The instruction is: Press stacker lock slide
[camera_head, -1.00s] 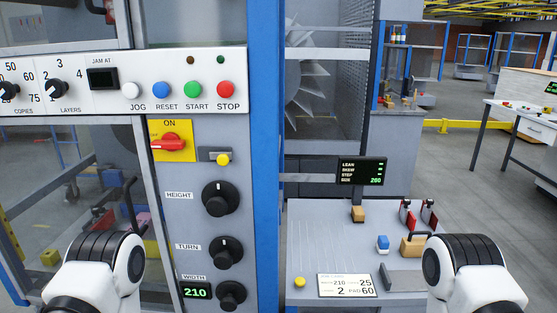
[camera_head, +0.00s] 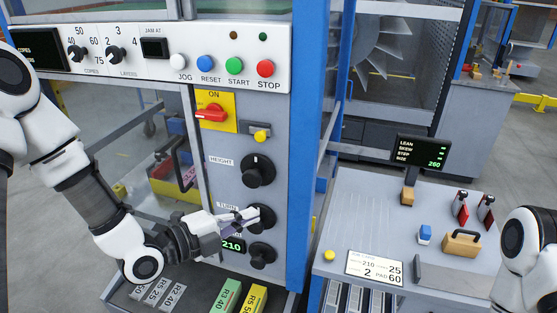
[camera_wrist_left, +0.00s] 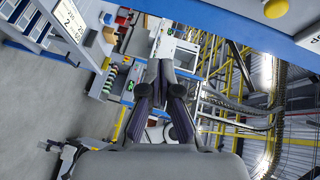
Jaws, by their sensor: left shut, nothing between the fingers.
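The lock slide (camera_head: 249,127) is a small grey metal piece with a yellow knob (camera_head: 262,135), on the grey panel below the STOP button and right of the red ON switch. A yellow knob (camera_wrist_left: 275,8) also shows at the top edge of the left wrist view. My left gripper (camera_head: 252,213) is shut and empty, in front of the panel near the TURN knob, below and slightly left of the slide. Whether it touches the panel I cannot tell. In the left wrist view its fingers (camera_wrist_left: 162,68) are together. My right arm shows at the right edge; its gripper is out of view.
The black HEIGHT knob (camera_head: 257,171) sits between the slide and my left gripper; the TURN knob (camera_head: 262,217) and WIDTH knob (camera_head: 262,255) are close by. A blue post (camera_head: 310,130) stands right of the panel. A grey table (camera_head: 385,205) with small items lies beyond it.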

